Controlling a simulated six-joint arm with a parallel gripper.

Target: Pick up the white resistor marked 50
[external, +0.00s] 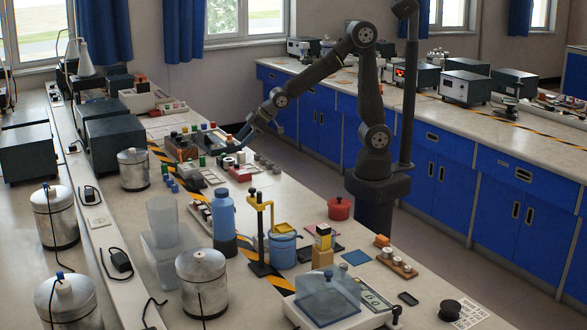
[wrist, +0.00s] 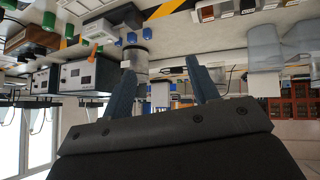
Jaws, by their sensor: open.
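My gripper (external: 232,141) is over the far part of the left bench, just above a group of small parts. In the wrist view its two blue-grey fingers (wrist: 163,88) stand wide apart with nothing held between them. I cannot make out a marking 50 on any part. Small pale pieces (external: 229,161) lie on the bench just below the gripper and could include the white resistor, but they are too small to tell. A wooden strip (external: 397,263) with white and brown round pieces lies at the near right; its markings are not readable.
A blue bottle (external: 223,216), a yellow stand (external: 260,230), a blue pot (external: 283,250) and a red pot (external: 339,208) stand on the near bench. Metal cylinders (external: 201,283) and dark boxes (external: 115,142) line its left. An aisle separates the blue-cabinet bench (external: 440,165).

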